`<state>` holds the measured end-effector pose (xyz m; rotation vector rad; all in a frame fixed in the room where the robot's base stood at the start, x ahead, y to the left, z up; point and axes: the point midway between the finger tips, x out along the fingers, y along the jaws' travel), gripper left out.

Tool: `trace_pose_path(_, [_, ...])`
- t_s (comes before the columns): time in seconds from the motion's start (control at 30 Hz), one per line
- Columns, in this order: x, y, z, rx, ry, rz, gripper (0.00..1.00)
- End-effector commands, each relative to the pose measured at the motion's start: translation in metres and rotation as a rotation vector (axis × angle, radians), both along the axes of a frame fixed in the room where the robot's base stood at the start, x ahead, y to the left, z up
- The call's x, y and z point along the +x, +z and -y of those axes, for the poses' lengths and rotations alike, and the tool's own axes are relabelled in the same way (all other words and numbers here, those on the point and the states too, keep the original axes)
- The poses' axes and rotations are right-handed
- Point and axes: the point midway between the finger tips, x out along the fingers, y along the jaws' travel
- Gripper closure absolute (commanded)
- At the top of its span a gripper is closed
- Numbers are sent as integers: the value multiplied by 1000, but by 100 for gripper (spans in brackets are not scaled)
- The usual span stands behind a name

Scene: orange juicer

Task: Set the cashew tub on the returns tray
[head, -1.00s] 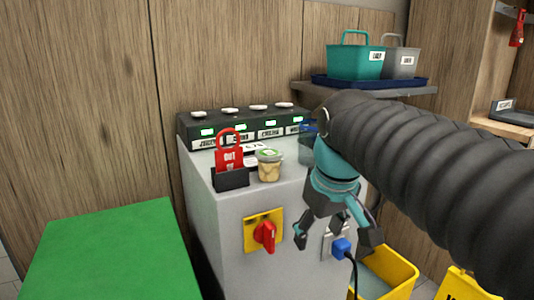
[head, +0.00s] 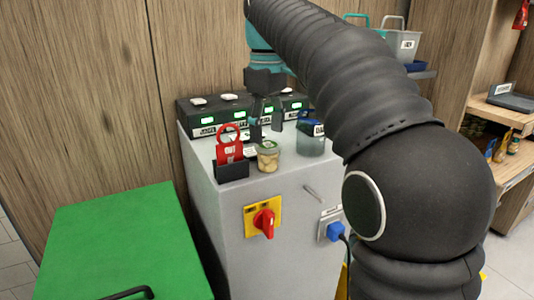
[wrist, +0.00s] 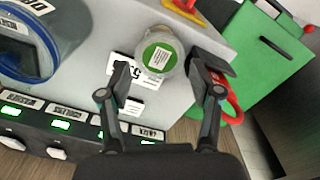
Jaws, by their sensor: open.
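A small clear tub with a green lid and pale contents (head: 268,157), likely the cashew tub, stands upright on the grey cabinet's top near its front edge. In the wrist view its round green lid (wrist: 159,56) carries a white label too small to read. My gripper (head: 266,133) is open, pointing down, just behind and above the tub. In the wrist view the fingertips (wrist: 158,68) lie on either side of the tub's near edge, with nothing held. I cannot identify a returns tray; a blue tray edge (head: 417,66) shows on the shelf, mostly hidden by my arm.
A red tag in a black holder (head: 230,160) stands close left of the tub. A clear blue-rimmed container (head: 311,140) stands to its right. A black panel with green displays (head: 207,118) runs along the back. A green surface (head: 120,245) lies at the left.

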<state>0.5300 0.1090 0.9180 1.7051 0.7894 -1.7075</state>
Motion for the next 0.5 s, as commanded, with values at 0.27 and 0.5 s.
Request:
trace_pose_path(0.27, [-1, -30, 0, 0, -1, 0, 36])
trace_pose_path(0.5, [-1, -61, 0, 0, -2, 0, 36])
